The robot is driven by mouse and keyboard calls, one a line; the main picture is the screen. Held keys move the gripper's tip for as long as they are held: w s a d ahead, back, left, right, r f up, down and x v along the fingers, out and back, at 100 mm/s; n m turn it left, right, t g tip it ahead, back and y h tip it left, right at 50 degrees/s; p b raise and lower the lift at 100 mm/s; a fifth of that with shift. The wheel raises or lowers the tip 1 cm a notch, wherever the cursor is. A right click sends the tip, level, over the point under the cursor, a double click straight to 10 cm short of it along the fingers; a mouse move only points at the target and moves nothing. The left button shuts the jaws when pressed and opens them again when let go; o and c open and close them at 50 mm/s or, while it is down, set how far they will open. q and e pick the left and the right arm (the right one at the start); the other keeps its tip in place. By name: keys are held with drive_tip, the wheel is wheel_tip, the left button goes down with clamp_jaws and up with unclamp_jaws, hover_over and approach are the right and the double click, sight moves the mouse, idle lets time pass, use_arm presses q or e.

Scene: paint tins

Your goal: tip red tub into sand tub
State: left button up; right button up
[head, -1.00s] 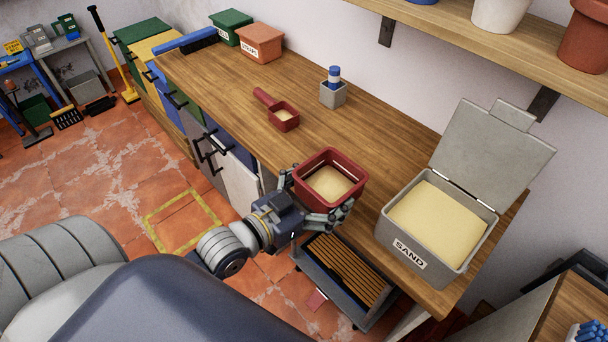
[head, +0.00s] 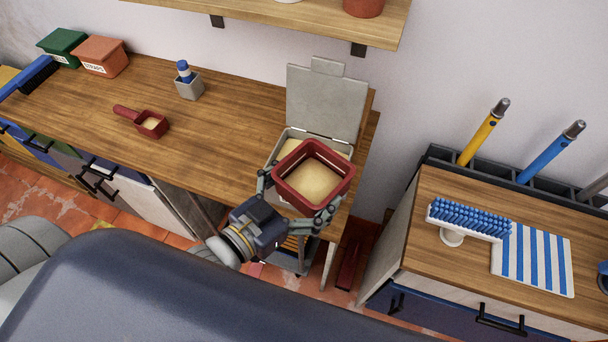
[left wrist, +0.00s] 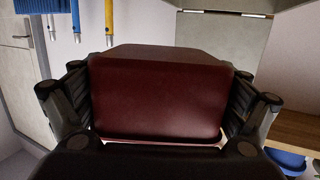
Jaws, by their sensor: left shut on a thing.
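The red tub (head: 313,175) holds pale sand and is upright, held in the air in the head view. My left gripper (head: 297,208) is shut on it, a finger on each side. In the left wrist view the tub's red wall (left wrist: 158,98) fills the middle, between the two fingers (left wrist: 155,115). The grey sand tub (head: 283,143) stands on the bench end with its lid (head: 326,100) open and upright at the back. The red tub is in front of it in the picture and hides much of its opening and front. My right gripper is not in view.
On the bench (head: 110,95) are a red scoop (head: 150,124) with sand, a grey holder (head: 189,88) with a blue-topped item, and green (head: 62,47) and orange (head: 101,56) bins. A side cabinet (head: 420,215) at right carries a blue brush (head: 468,220) and a striped cloth (head: 533,259).

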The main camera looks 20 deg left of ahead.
sight(306, 195)
use_arm(q)
drive_tip(key=shift+a, duration=0.15)
drive_tip(key=shift+r+p, duration=0.15)
drive_tip(key=shift+p, duration=0.25)
drive_tip(key=shift+s+f+n+g+p, duration=0.15)
drive_tip(key=shift+f+n+g+p, duration=0.25)
drive_tip(key=shift+f+p, duration=0.75)
drive_tip(key=shift+f+b, duration=0.35)
drive_tip(key=shift+f, duration=0.2)
drive_tip(key=shift+r, duration=0.1)
drive_tip(key=shift+r+n, duration=0.15)
drive_tip(key=shift+n, duration=0.25)
drive_tip(key=shift+s+r+n+g, duration=0.1)
drive_tip(key=shift+r+n+g, duration=0.25)
drive_tip(key=shift+g, duration=0.3)
drive_tip(key=shift+s+r+n+g, duration=0.1)
drive_tip(key=shift+r+n+g, duration=0.2)
drive_tip(key=shift+g, duration=0.35)
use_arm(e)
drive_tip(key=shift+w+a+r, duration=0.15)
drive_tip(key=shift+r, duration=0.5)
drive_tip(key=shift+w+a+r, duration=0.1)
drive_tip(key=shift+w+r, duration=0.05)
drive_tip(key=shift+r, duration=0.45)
use_arm(q)
drive_tip(key=shift+r+p, duration=0.1)
drive_tip(key=shift+p, duration=0.6)
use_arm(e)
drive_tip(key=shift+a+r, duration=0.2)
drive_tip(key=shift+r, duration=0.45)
